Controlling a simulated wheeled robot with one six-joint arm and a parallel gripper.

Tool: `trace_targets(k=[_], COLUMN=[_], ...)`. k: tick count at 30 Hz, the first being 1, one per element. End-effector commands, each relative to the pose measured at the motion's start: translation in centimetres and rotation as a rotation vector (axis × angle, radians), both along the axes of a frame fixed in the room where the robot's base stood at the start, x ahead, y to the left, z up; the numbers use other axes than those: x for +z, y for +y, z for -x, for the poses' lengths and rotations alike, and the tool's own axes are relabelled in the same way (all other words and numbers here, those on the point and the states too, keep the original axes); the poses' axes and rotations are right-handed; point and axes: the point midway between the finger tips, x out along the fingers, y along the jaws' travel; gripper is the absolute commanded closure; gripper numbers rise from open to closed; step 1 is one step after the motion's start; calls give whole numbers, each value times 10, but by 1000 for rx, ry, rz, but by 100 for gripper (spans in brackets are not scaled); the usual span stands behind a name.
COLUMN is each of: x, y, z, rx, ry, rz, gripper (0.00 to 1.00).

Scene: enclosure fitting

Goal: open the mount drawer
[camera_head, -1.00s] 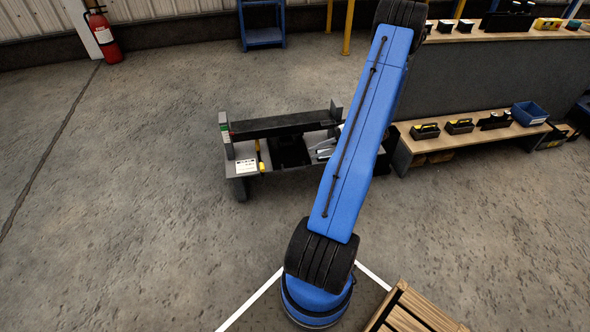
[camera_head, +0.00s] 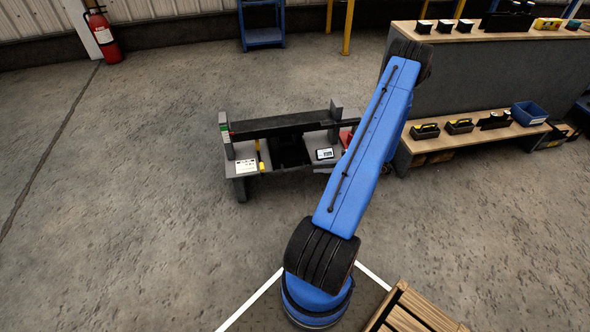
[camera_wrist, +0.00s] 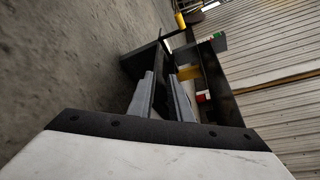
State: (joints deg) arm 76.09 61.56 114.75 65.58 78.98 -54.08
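A low grey bench (camera_head: 240,168) stands on the floor in the middle of the head view, with a black beam (camera_head: 282,124) raised between its end posts. A dark block (camera_head: 290,152) sits under the beam, but I cannot make out which part is the mount drawer. In the head view my blue arm hides the gripper and the bench's right end.
A small screen device (camera_head: 325,154), a white card (camera_head: 246,166) and a yellow-handled tool (camera_head: 261,160) lie on the bench. A wooden shelf unit (camera_head: 470,137) stands at the right. A wooden pallet (camera_head: 420,312) is at the lower right. The floor at left is clear.

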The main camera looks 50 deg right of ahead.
Motion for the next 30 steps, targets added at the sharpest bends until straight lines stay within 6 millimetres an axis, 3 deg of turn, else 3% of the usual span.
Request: trace_targets(k=[18,30], x=[-22,-25], y=[61,70], z=[-79,-91], rx=[2,0], ry=[0,0], rz=[0,0], gripper=[82,82])
